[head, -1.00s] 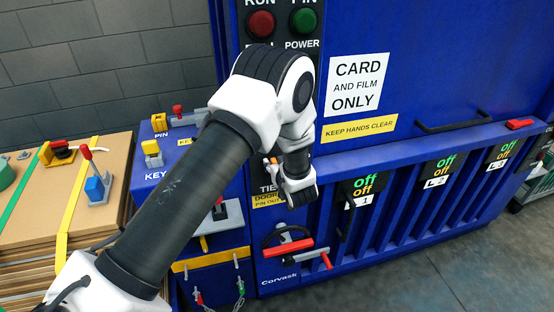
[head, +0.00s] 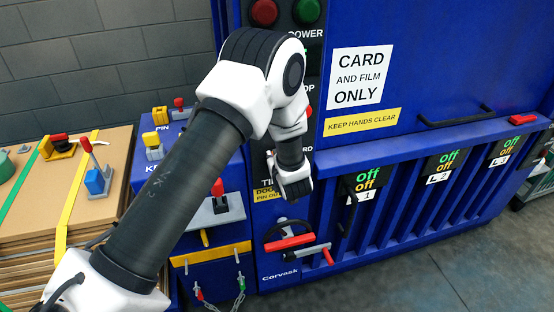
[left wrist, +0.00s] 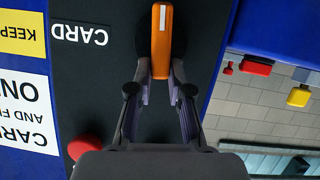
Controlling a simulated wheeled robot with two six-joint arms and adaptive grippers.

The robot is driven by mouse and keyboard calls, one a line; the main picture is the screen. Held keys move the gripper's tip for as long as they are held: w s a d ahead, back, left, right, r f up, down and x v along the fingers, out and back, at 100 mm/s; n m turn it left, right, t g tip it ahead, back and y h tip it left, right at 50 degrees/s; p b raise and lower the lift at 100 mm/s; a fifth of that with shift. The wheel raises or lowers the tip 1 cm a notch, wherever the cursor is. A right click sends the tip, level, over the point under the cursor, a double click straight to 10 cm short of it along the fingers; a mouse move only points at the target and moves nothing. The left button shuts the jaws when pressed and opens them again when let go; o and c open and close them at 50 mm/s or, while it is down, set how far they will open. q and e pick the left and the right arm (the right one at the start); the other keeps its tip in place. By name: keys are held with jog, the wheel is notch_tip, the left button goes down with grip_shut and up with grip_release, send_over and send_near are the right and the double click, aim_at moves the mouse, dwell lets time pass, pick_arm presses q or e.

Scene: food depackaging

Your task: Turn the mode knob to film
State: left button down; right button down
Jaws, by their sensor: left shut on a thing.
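The mode knob (left wrist: 161,40) is an orange bar handle with a white line on its far end, on a dark round base. In the left wrist view the bar runs almost upright, with the upside-down word CARD to its left. My left gripper (left wrist: 160,92) has its fingers on both sides of the bar's near end and is shut on it. In the head view my left gripper (head: 290,180) is at the dark control panel and hides the knob. No film label beside the knob is visible. My right gripper is not in view.
A red button (left wrist: 85,146) is on the panel near the knob. Flattened cardboard (head: 30,220) lies stacked at left. The blue machine front (head: 450,80) fills the right.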

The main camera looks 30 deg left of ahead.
pick_arm(q)
jog(key=shift+s+a+f+n+t+h+b, duration=0.25)
jog(key=shift+n+t+b, duration=0.45)
jog(key=shift+b, duration=1.25)
jog(key=shift+s+a+f+n+t+h+b, duration=0.3)
jog(key=shift+n+b, duration=0.65)
jog(key=shift+b, duration=1.05)
jog(key=shift+s+a+f+n+t+h+b, duration=0.1)
jog(key=shift+s+n+t+h+b, duration=0.55)
jog(key=shift+b, duration=1.3)
jog(key=shift+w+r+y, duration=0.1)
jog(key=shift+w+y, duration=0.2)
jog(key=shift+w, duration=0.1)
jog(key=c, duration=1.1)
grip_release()
jog(key=shift+w, duration=0.1)
jog(key=shift+n, duration=0.3)
jog(key=v, duration=1.2)
